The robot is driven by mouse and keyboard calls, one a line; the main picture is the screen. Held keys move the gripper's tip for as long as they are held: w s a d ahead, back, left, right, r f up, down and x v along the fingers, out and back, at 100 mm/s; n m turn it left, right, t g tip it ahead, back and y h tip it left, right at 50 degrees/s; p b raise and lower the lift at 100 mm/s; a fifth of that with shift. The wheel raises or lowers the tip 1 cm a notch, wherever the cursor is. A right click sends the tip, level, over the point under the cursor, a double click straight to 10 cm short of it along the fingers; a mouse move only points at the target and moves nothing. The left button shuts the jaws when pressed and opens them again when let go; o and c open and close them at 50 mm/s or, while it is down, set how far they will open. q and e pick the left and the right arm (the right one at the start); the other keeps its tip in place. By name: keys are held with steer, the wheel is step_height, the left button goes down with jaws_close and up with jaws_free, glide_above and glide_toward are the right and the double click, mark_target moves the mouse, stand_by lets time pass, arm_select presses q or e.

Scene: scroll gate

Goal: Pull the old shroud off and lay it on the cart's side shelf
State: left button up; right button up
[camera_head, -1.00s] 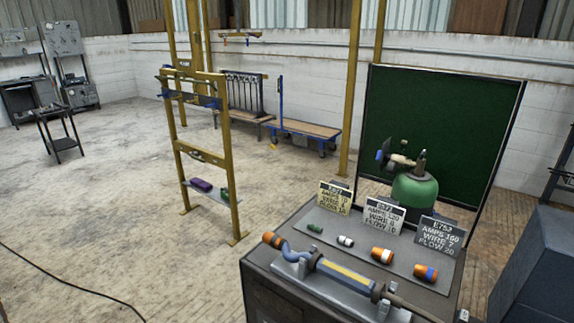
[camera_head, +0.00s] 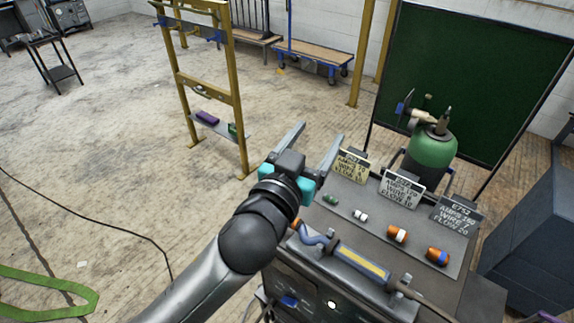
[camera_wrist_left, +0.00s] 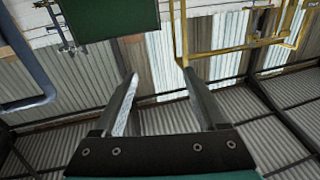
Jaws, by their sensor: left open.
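A welding torch (camera_head: 362,264) with a yellow stripe lies in a holder on the cart (camera_head: 465,297). Its bent blue-grey neck (camera_head: 314,239) ends at the left in an orange shroud (camera_head: 296,224), which is partly hidden behind my left wrist. My left gripper (camera_head: 322,131) is open and empty, above and beyond the shroud, near the cart's far left corner. Its two fingers also show apart in the left wrist view (camera_wrist_left: 160,73), with nothing between them. My right gripper is not in view.
A grey plate (camera_head: 385,227) on the cart holds several loose shrouds. Three label cards, including a yellow one (camera_head: 350,165), stand behind them. A green gas bottle (camera_head: 432,150) and a dark green screen (camera_head: 480,90) stand beyond. A yellow frame (camera_head: 240,110) stands left on open floor.

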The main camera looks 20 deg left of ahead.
arm_select(q)
steer(key=s+d+r+m+g+h, duration=0.2)
steer(key=s+d+r+m+h, duration=0.1)
steer(key=d+r+m+h, duration=0.45)
steer(key=s+d+r+m+g+h, duration=0.2)
steer(key=s+d+r+m+h, duration=0.1)
steer(key=d+r+m+h, duration=0.5)
steer(key=s+d+f+m+g, duration=0.4)
steer(key=s+f+m+g, duration=0.4)
steer(key=g, duration=0.7)
steer(key=w+a+f+y, duration=0.2)
steer(key=a+f+y, duration=0.15)
steer(key=f, duration=0.25)
steer(key=w+a+f+y, duration=0.2)
steer(key=a+f+y, duration=0.1)
steer(key=f+y, duration=0.25)
steer(key=w+a+f+n+t+y, duration=0.15)
steer(key=w+a+y, duration=0.25)
steer(key=a, duration=0.5)
steer(key=w+a+f+n+t+y, duration=0.1)
steer(key=w+a+f+n+y, duration=0.15)
steer(key=a+y, duration=0.45)
steer(key=w+f, duration=0.1)
steer(key=f, duration=0.4)
steer(key=f+h+p, duration=0.1)
steer(key=f, duration=0.3)
steer(key=w+f+h+p, duration=0.1)
steer(key=f, duration=0.4)
steer(key=shift+w+a+f, duration=0.3)
steer(key=shift+w+a, duration=0.05)
